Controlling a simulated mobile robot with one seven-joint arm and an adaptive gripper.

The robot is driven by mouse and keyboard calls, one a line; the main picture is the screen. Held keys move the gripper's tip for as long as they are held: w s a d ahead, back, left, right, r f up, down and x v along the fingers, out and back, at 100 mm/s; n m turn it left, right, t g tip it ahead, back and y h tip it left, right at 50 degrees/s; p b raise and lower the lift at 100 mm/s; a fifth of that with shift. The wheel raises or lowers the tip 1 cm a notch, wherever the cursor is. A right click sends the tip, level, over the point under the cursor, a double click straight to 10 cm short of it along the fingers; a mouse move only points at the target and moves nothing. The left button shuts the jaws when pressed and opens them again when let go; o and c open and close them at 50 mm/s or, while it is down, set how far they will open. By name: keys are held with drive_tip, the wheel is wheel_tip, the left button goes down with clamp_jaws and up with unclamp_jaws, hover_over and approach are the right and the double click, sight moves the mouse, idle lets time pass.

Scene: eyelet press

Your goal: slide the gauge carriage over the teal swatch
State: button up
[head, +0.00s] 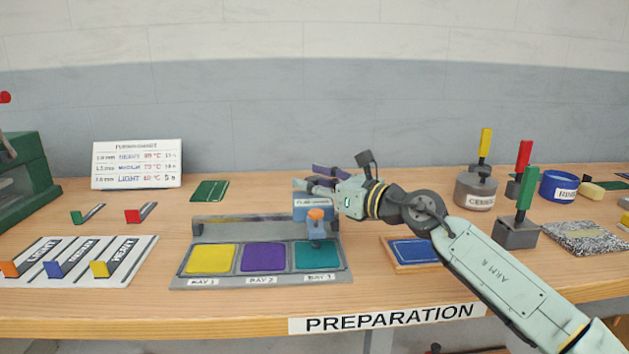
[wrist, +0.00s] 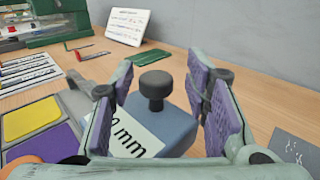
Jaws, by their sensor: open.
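The gauge carriage (head: 313,210) is a blue block on the rail at the right end of the grey swatch tray (head: 180,281). Its orange-topped foot reaches over the back part of the teal swatch (head: 318,259) in bay 3. In the wrist view the carriage (wrist: 180,130) shows a black knob and a label ending in "mm". My gripper (head: 304,182) is just above the carriage in the head view. In the wrist view my gripper (wrist: 163,85) is open, with purple-padded fingers on either side of the knob and a gap visible. The teal swatch is hidden in the wrist view.
A yellow swatch (head: 211,259) and a purple swatch (head: 263,257) lie in bays 1 and 2. The grey rail (head: 235,222) runs behind them. A blue pad (head: 413,251) lies right of the tray. A white sign (head: 136,165) stands at the back left.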

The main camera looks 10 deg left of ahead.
drive_tip(key=v, duration=1.2)
drive_tip(key=shift+d, duration=0.15)
